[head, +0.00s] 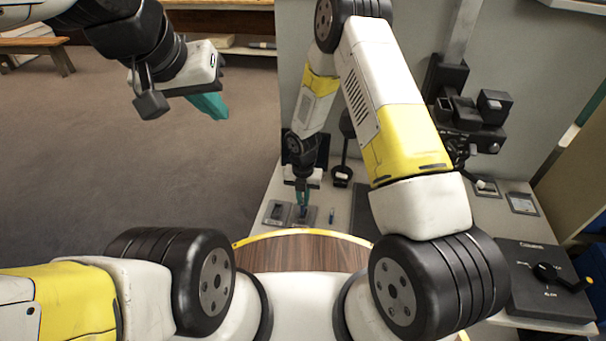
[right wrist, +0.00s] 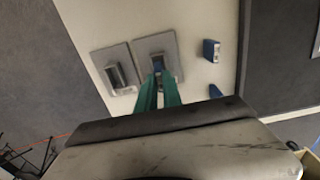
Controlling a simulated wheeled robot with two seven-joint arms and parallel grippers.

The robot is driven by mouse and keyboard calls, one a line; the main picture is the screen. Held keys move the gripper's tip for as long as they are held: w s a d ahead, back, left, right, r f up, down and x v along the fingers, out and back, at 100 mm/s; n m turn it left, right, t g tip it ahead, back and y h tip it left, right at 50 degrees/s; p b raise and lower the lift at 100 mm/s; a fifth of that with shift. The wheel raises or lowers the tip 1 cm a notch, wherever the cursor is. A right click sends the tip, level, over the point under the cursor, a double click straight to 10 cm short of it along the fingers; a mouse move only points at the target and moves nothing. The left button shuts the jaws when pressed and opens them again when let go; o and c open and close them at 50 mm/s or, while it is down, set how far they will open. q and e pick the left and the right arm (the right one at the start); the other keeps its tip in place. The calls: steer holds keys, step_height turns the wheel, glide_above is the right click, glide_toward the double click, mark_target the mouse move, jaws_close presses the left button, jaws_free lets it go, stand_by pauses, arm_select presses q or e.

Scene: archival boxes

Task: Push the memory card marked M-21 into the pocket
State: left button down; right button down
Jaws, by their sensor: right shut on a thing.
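My right gripper (head: 302,206) points down at the counter and is shut on a small blue card (right wrist: 159,64). In the right wrist view its teal fingers (right wrist: 158,88) hold the card at the slot of a grey plate (right wrist: 142,48), the right one of two. The card's lower end is at the slot; how deep it sits I cannot tell. Its marking is not readable.
Another blue piece (right wrist: 211,50) stands on the counter right of the plates, with a second blue piece (right wrist: 215,91) below it. A black dial box (head: 545,275) sits at the right, and black equipment (head: 470,115) stands behind. Open carpet lies left.

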steer(key=shift+f, duration=1.3)
stand_by(0.7)
steer(key=c, duration=1.4)
jaws_free()
steer(key=shift+c, duration=0.2)
steer(key=shift+r, duration=3.05)
